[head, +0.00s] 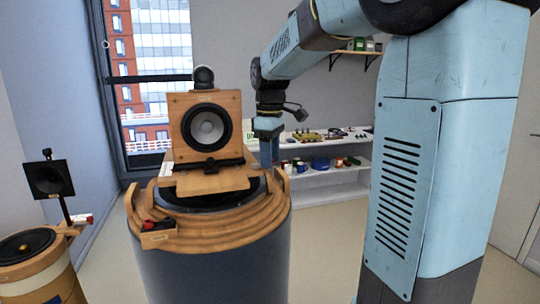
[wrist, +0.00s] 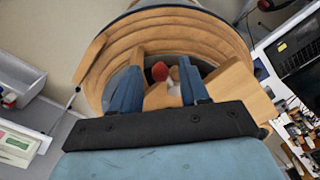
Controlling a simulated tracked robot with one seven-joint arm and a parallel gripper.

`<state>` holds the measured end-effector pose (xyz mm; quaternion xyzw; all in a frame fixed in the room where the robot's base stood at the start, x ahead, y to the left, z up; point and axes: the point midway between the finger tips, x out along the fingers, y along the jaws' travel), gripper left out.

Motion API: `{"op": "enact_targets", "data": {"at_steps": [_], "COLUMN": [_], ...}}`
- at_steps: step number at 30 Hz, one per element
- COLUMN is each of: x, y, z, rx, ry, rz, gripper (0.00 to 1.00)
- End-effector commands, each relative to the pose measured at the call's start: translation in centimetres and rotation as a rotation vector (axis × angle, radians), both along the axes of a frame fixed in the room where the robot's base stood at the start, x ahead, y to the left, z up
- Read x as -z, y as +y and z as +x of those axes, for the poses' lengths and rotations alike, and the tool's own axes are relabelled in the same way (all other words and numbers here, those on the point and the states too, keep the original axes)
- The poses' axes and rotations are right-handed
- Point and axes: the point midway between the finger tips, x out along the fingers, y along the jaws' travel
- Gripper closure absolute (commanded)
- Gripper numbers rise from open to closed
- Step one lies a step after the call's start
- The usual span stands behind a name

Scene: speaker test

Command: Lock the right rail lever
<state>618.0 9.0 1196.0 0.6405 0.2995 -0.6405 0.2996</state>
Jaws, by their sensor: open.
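My gripper (head: 269,155) points down at the platform's right side, close to the speaker. In the wrist view my gripper (wrist: 160,88) is open, with a blue finger on either side of a small red knob (wrist: 160,71), which looks like the end of the right rail lever. A pale rounded part (wrist: 174,76) sits beside the knob. I cannot tell whether the fingers touch the knob. The lever is not clearly visible in the head view.
A wooden block with a red part (head: 153,228) sits at the drum's front left rim. A second speaker stand (head: 40,262) is at the far left. White shelves (head: 325,175) with small items stand behind my gripper. Open floor lies right of the drum.

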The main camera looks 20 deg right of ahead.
Motion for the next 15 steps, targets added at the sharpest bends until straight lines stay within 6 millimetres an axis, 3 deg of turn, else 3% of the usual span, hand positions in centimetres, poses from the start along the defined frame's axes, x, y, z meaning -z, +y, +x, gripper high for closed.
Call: {"op": "enact_targets", "data": {"at_steps": [5,15], "x": [-0.01,-0.03], "y": [-0.01,0.0], "z": [-0.01,-0.01], "rx": [0.0,0.0], "ry": [0.0,0.0], "rz": [0.0,0.0], "gripper": [0.56,0.89]}}
